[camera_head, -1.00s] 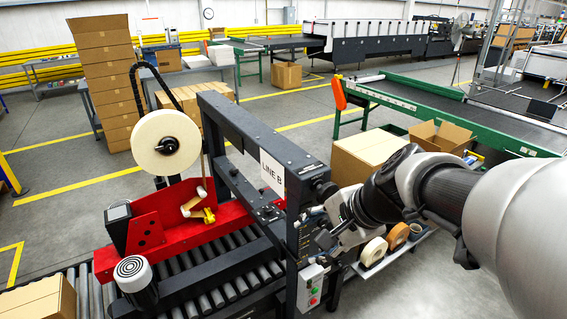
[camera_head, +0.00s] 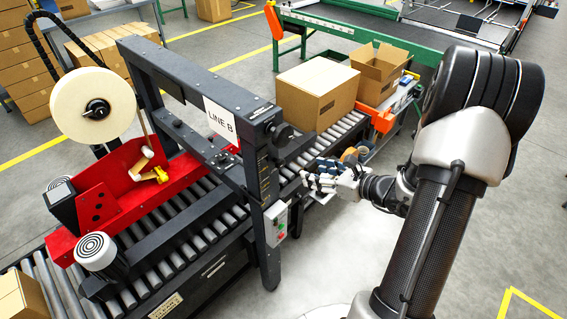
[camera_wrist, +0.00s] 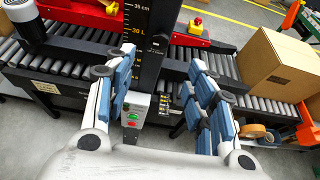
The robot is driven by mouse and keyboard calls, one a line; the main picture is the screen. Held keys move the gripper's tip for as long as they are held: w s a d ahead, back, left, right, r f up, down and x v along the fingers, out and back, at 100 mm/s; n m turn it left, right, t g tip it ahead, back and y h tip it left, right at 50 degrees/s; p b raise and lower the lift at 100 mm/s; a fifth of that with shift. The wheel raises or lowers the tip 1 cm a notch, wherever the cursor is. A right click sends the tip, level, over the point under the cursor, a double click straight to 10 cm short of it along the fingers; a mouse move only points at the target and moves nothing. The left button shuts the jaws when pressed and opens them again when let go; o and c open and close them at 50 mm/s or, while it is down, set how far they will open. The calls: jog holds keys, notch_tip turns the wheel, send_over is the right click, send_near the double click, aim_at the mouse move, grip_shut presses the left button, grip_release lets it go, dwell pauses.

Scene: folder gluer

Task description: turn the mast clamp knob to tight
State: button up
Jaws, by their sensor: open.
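The black mast clamp knob (camera_head: 283,133) sticks out near the top of the dark mast (camera_head: 265,205) in the head view, beside the LINE B sign. Its setting cannot be read from here. The mast (camera_wrist: 155,45) also shows in the wrist view, with a centimetre scale on its face; I cannot make out the knob there. My gripper (camera_head: 316,177) is open and empty, to the right of the mast and lower than the knob. In the wrist view the blue-padded fingers of my gripper (camera_wrist: 163,85) stand apart on either side of the mast, with no contact visible.
A button box (camera_head: 275,222) sits on the mast below the knob. A closed carton (camera_head: 318,90) stands on the roller conveyor behind. Tape rolls (camera_wrist: 250,132) lie on a shelf to the right. The crossbeam (camera_head: 185,90) runs left from the mast. Floor is clear at front right.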

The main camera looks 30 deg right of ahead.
aim_at(284, 163)
jog(key=x, duration=1.4)
jog(key=shift+f+b, duration=0.1)
jog(key=shift+b, duration=0.2)
jog(key=c, duration=1.1)
jog(key=shift+o, duration=0.2)
jog(key=shift+d+m+g+y+p, duration=0.15)
jog(key=shift+m+g+y+p, duration=0.15)
jog(key=shift+m+y+p, duration=0.65)
jog(key=m+y, duration=0.1)
jog(key=m, duration=0.1)
jog(key=m+y, duration=0.1)
jog(key=m, duration=0.1)
jog(key=shift+w+d+f, duration=0.1)
jog(key=shift+d, duration=0.1)
jog(key=m, duration=0.1)
jog(key=m+y, duration=0.1)
jog(key=m, duration=0.1)
jog(key=m+y, duration=0.1)
jog(key=shift+d+f+b, duration=0.1)
jog(key=shift+f+b, duration=0.2)
jog(key=shift+m+t+y+b, duration=0.6)
jog(key=shift+m+y, duration=0.15)
jog(key=shift+m, duration=1)
